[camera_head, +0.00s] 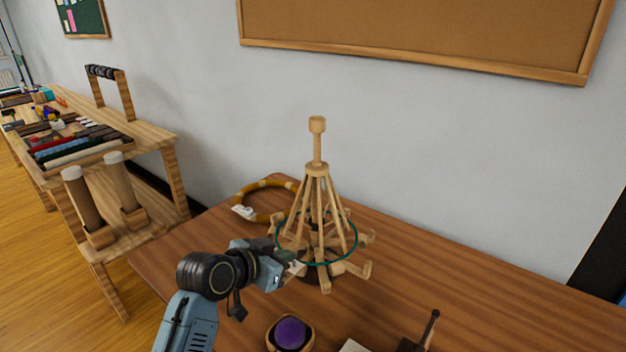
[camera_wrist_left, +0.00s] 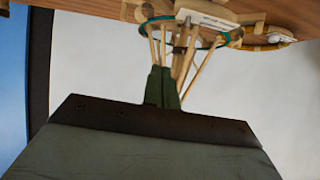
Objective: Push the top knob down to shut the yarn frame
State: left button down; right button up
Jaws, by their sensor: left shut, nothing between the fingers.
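The yarn frame (camera_head: 324,210) is a wooden stand with slanting ribs around a central post, and it stands upright on the brown table. Its top knob (camera_head: 317,125) sits high on the post, well above the collar where the ribs meet. A teal ring (camera_head: 350,252) goes around the lower ribs. My left gripper (camera_head: 288,262) is low at the left front of the frame, well below the knob. In the left wrist view its dark fingers (camera_wrist_left: 162,88) are shut and empty, with the ribs (camera_wrist_left: 190,60) behind them; contact cannot be told. My right gripper is not in view.
A yellow-brown hoop (camera_head: 265,185) lies behind the frame at left. A bowl with a purple ball (camera_head: 290,333) and a dark-handled tool (camera_head: 428,330) are at the front edge. The table's right side is clear. A wooden bench (camera_head: 150,145) stands at left.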

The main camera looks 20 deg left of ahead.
pick_arm(q)
jog(key=w+r+t+h, duration=0.2)
jog(key=w+r+t, duration=0.35)
jog(key=r, duration=0.75)
notch_tip(320, 180, up, 15)
jog(key=m+t+h, duration=0.1)
jog(key=t, duration=0.1)
send_over(315, 124)
jog(key=shift+w+d+f+p, duration=0.2)
jog(key=shift+w+p, duration=0.05)
jog(key=shift+p, duration=0.15)
jog(key=f, duration=0.2)
jog(key=shift+s+a+f, duration=0.25)
jog(key=shift+f, duration=0.15)
jog(key=shift+s+a+f, duration=0.1)
jog(key=shift+a+f, duration=0.05)
jog(key=shift+f, duration=0.4)
